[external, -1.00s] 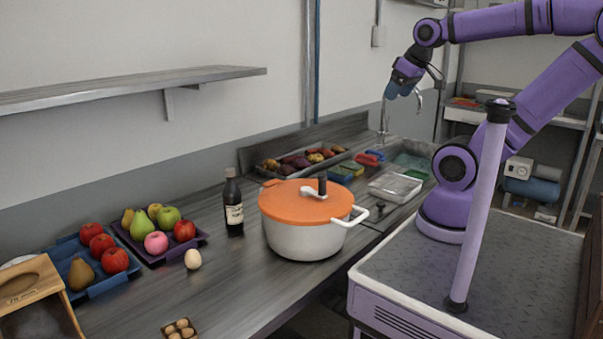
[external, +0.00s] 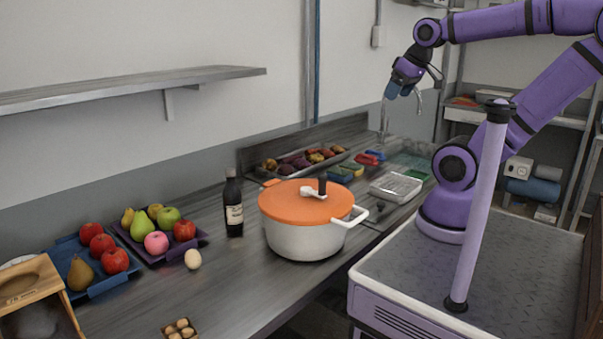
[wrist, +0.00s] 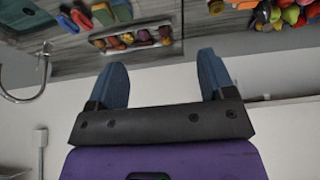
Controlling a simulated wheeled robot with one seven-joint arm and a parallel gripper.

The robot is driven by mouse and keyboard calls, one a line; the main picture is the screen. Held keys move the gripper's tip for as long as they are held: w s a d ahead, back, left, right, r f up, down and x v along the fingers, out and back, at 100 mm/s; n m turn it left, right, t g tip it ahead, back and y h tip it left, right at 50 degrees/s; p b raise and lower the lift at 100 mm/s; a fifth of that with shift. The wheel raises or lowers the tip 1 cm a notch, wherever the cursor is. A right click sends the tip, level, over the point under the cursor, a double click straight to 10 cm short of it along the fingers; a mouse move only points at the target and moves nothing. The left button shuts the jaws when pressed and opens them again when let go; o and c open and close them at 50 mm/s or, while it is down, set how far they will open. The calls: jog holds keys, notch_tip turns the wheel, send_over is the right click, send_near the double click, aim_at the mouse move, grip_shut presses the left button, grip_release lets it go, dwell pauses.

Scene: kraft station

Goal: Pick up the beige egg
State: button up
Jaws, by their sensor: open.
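The beige egg (external: 193,259) lies by itself on the grey counter, in front of the purple fruit tray and left of the dark bottle. My gripper (external: 404,90) is high above the far right end of the counter, well away from the egg. In the wrist view, the two blue fingers of my gripper (wrist: 163,78) stand wide apart with nothing between them. I cannot make out the egg in the wrist view.
A white pot (external: 304,240) with an orange lid and a dark bottle (external: 233,205) stand between egg and arm. Fruit sits in a purple tray (external: 160,257) and a blue tray (external: 103,287). A carton of eggs (external: 180,330) is at the front edge. A shelf (external: 130,85) hangs above.

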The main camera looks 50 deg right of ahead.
jog(key=w+a+n+g+y, duration=0.1)
jog(key=w+a+g, duration=0.1)
jog(key=w+a, duration=1.7)
jog(key=n+g, duration=0.1)
jog(key=g, duration=0.1)
send_over(192, 250)
jog(key=s, duration=0.1)
jog(key=shift+h, duration=0.4)
notch_tip(192, 250, down, 28)
jog(key=shift+s+d+r, duration=0.1)
jog(key=shift+r, duration=0.15)
jog(key=f, duration=0.4)
jog(key=shift+w+f, duration=0.2)
jog(key=shift+f, duration=0.2)
jog(key=shift+w+f, duration=0.2)
jog(key=shift+f, duration=0.8)
jog(key=shift+w+f, duration=0.2)
jog(key=shift+f, duration=0.75)
jog(key=shift+w+f, duration=0.2)
jog(key=shift+f, duration=0.8)
jog(key=c, duration=0.8)
